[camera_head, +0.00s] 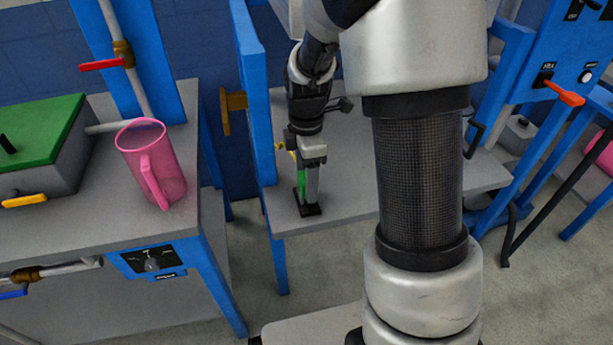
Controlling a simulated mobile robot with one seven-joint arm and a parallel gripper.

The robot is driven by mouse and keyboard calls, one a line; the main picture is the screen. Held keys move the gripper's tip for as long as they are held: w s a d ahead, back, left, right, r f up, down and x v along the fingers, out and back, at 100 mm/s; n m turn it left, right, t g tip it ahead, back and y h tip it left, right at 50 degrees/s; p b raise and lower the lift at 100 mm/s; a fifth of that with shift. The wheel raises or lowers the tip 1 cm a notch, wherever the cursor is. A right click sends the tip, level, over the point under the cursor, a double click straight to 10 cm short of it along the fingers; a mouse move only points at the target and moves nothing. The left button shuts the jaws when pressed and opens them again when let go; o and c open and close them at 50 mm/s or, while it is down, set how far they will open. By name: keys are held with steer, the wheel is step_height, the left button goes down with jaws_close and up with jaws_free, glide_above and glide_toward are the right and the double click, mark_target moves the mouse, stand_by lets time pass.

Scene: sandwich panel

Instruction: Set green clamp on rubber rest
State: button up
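My gripper (312,178) points down over the grey table, with a grey finger reaching almost to the table top. The green clamp (301,187) shows as a narrow upright green strip right beside that finger, partly hidden by it. A small flat black piece (308,210), which looks like the rubber rest, lies on the table directly under the gripper and clamp. I cannot tell whether the fingers grip the clamp, or whether the clamp touches the black piece.
The grey table (355,209) has bare room right of the gripper. A blue post (254,90) stands close on its left. A pink jug (165,175) and a green-lidded box (45,132) stand on the left bench.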

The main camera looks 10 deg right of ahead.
step_height(320, 180, up, 17)
steer(key=p, duration=0.5)
steer(key=s+r+m+t, duration=0.3)
steer(key=s+r+m, duration=0.1)
steer(key=s+m, duration=0.5)
steer(key=s+r+m+t, duration=0.3)
steer(key=s+r+m, duration=0.1)
steer(key=s+m, duration=0.55)
step_height(320, 180, up, 19)
steer(key=p, duration=1.9)
steer(key=shift+r, duration=0.2)
steer(key=shift+n, duration=0.25)
